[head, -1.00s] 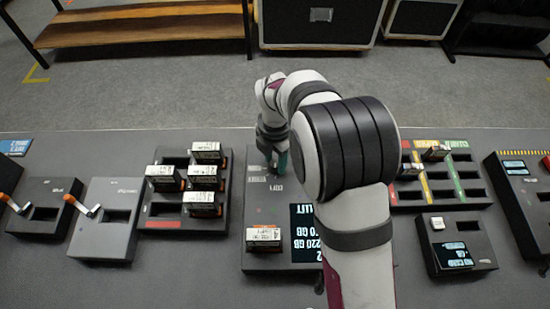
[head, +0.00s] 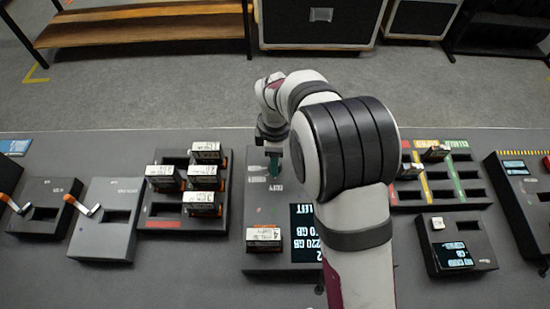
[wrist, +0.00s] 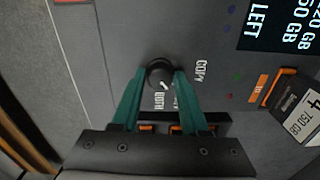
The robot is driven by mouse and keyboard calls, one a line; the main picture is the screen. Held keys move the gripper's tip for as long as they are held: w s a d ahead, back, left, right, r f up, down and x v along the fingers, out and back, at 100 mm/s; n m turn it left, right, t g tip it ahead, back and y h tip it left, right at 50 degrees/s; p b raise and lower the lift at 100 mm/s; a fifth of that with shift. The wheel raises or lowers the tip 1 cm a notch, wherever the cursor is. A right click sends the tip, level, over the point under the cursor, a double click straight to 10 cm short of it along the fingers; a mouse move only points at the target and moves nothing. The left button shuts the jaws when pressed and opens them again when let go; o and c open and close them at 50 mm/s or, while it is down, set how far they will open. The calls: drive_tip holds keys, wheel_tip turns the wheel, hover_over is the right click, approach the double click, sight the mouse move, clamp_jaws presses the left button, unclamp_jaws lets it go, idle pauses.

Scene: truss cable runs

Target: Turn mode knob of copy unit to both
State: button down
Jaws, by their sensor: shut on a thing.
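The copy unit (head: 262,212) is a dark grey box with a lit screen, in the middle of the table in the head view. Its mode knob (wrist: 159,73) is black and round with a white pointer mark. My gripper (head: 273,173) is at the far end of the unit, with its teal fingers shut on the knob's two sides. In the wrist view the pointer faces down, roughly toward the BOTH label. The COPY label is to the right of the knob; a third label is partly hidden by a finger.
A drive marked 4 (head: 263,235) sits at the unit's near end. A rack of drives (head: 155,210) and two lever boxes stand to the left. A colour-striped rack (head: 437,203) and a small screen unit (head: 483,243) stand to the right.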

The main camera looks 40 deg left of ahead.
drive_tip(key=m, duration=0.4)
drive_tip(key=shift+m, duration=2.2)
drive_tip(key=shift+c, duration=2.1)
unclamp_jaws()
wheel_tip(320, 180, up, 16)
